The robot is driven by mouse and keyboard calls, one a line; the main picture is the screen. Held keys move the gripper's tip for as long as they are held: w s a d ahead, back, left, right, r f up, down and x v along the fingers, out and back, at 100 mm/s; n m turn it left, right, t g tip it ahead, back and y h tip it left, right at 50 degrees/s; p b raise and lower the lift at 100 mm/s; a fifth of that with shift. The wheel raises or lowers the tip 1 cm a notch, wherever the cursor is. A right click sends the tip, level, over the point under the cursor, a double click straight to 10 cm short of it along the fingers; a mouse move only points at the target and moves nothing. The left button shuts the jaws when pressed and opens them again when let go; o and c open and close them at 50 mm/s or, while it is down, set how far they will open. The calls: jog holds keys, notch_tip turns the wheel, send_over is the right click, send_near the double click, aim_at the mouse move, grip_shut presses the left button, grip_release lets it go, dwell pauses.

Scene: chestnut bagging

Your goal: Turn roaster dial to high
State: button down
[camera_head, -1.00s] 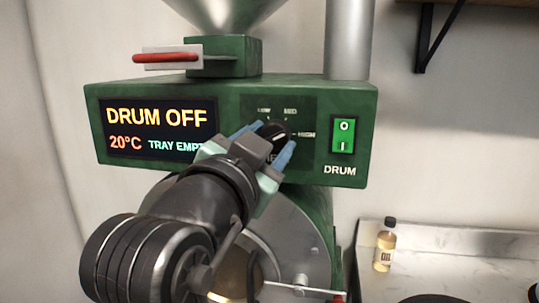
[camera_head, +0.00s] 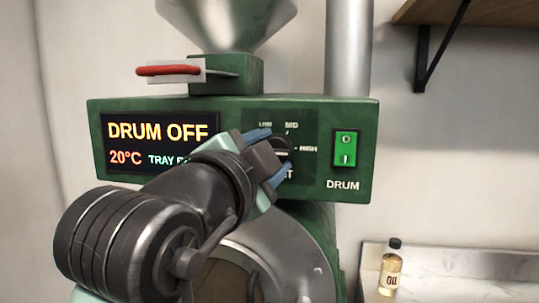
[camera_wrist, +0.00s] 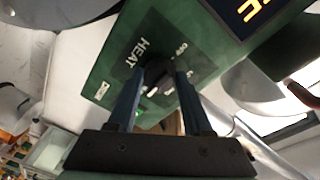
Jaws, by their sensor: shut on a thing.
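The green roaster (camera_head: 232,108) carries a heat dial (camera_head: 284,146) on its front panel, with MID and HIGH labels beside it. My gripper (camera_head: 278,152) is shut on the dial, its blue fingers on either side of the black knob. The pale pointer line on the dial lies nearly level, toward the HIGH label (camera_head: 308,149). In the wrist view the dark dial (camera_wrist: 157,76) sits between the fingers, and the HEAT label shows beside them. My gripper hides part of the dial and its lettering in the head view.
The display (camera_head: 158,140) reads DRUM OFF and 20°C; my wrist covers part of its tray line. A green drum switch (camera_head: 345,149) is right of the dial. A red-handled lever (camera_head: 168,71) sits above. An oil bottle (camera_head: 391,270) stands at lower right.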

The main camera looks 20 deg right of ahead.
jog(key=shift+c, duration=1.6)
grip_release()
jog(key=b+v, duration=0.1)
jog(key=v, duration=1.2)
jog(key=shift+b, duration=0.35)
jog(key=s+a+r+n+t+y+p, duration=0.1)
jog(key=a+r+n+t+y+p, duration=0.2)
jog(key=r+n, duration=0.6)
jog(key=s+a+r+n+t+y+p, duration=0.2)
jog(key=a+r+n+t+y+p, duration=0.2)
jog(key=r+n+t+y+p, duration=0.3)
notch_tip(320, 180, up, 3)
jog(key=n+t+y, duration=0.1)
jog(key=n+t, duration=0.2)
jog(key=shift+a+n+t+y+p, duration=0.3)
jog(key=shift+n+t+y+p, duration=0.05)
jog(key=shift+n+t+y, duration=0.05)
